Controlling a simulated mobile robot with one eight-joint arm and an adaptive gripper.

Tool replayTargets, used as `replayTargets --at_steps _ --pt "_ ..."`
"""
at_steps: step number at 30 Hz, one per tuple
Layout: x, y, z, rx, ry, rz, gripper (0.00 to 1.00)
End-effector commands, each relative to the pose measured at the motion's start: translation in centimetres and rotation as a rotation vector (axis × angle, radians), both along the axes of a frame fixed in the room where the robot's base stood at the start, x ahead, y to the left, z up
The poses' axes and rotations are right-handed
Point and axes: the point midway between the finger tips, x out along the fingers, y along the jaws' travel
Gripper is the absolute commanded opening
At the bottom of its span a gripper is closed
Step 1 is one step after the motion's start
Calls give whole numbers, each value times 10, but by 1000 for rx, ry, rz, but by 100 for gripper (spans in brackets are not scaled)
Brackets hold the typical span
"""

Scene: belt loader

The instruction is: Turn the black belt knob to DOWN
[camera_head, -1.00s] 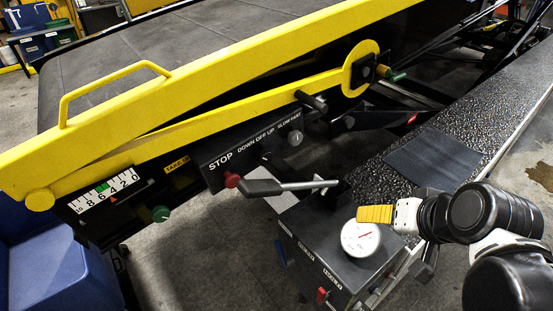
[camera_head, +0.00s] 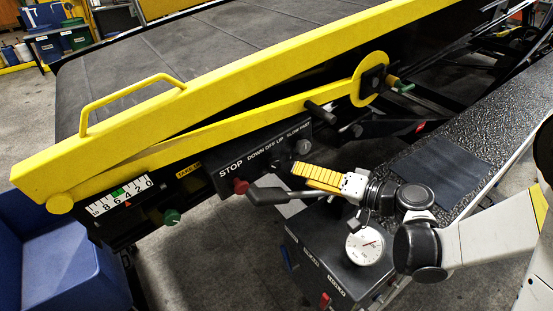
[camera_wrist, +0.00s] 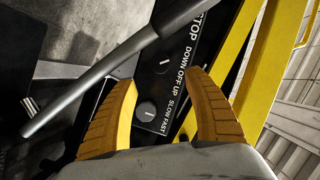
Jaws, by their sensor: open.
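The black belt knob (camera_wrist: 162,63) shows in the wrist view beside the DOWN OFF UP label, its white mark seeming to face OFF. It is dark and hard to make out in the body camera view. My gripper (camera_wrist: 161,78) is open and empty, its yellow fingertips spread to either side of the knob area, apparently short of the panel. In the body camera view my gripper (camera_head: 296,177) is in front of the control panel (camera_head: 222,181). A grey knob (camera_wrist: 147,111) by SLOW FAST lies between the fingers; it also shows in the body camera view (camera_head: 303,147).
A red STOP button (camera_head: 240,187) is left on the panel. A box with a gauge (camera_head: 365,246) stands below my gripper.

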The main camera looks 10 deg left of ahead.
Motion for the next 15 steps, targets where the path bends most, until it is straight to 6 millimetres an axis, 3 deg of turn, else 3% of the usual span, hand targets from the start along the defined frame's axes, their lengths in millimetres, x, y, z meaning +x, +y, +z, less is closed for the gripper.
replayTargets --at_steps 15 --pt "32 80 -21 1 1 2 60"
